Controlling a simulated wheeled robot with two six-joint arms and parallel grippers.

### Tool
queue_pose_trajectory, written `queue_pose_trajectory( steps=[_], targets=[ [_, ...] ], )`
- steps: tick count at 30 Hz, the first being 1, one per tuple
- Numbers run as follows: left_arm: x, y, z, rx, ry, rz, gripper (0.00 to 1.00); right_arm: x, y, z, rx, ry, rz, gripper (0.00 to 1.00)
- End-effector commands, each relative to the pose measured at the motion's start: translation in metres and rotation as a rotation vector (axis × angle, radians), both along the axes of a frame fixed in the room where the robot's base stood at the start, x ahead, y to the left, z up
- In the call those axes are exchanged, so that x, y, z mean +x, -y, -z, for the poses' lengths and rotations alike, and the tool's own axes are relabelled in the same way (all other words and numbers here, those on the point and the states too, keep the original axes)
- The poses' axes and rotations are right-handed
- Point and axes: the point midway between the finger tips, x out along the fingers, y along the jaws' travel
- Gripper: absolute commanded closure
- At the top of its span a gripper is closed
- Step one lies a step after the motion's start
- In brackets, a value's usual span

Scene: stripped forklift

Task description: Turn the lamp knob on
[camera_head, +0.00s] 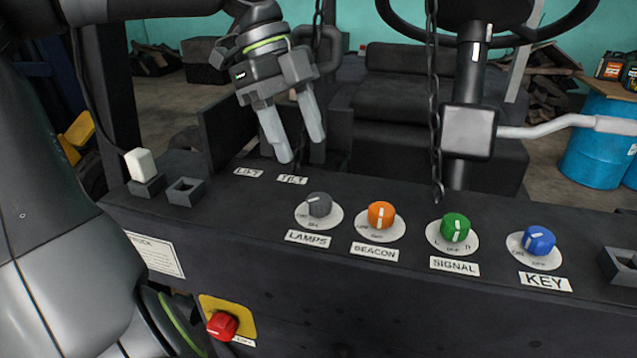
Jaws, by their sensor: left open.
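The lamp knob (319,204) is dark grey and sits on a white round dial plate on the black dashboard panel. A label reading LAMPS (308,239) is in front of it. The knob's pale pointer mark points up and to the right. My left gripper (298,149) is open and empty, its two grey fingers pointing down above the back edge of the panel. It is behind and slightly left of the lamp knob, apart from it. My right gripper is not in view.
To the right are the orange BEACON knob (381,215), green SIGNAL knob (455,227) and blue KEY knob (539,240). A chain (434,100) hangs near the steering column (468,130). A red knob (222,325) is on the front face.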

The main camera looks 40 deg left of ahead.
Motion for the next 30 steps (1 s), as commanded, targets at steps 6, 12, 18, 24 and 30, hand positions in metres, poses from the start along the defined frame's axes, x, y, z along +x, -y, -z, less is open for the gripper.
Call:
queue_pose_trajectory(
  steps=[6,12,18,24,30],
  targets=[
    [0.002,0.016,0.039,0.002,-0.008,0.001,0.44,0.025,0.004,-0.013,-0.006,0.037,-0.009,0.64],
    [0.004,0.026,0.065,0.001,-0.005,0.0,0.44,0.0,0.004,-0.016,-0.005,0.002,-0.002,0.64],
    [0.005,0.032,0.078,0.0,-0.001,-0.001,0.44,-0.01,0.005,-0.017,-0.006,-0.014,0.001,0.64],
    [0.006,0.033,0.081,0.0,0.0,0.0,0.44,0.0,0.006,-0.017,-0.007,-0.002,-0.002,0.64],
    [0.006,0.033,0.081,0.0,0.0,0.0,0.49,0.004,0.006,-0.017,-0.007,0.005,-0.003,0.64]
  ],
)
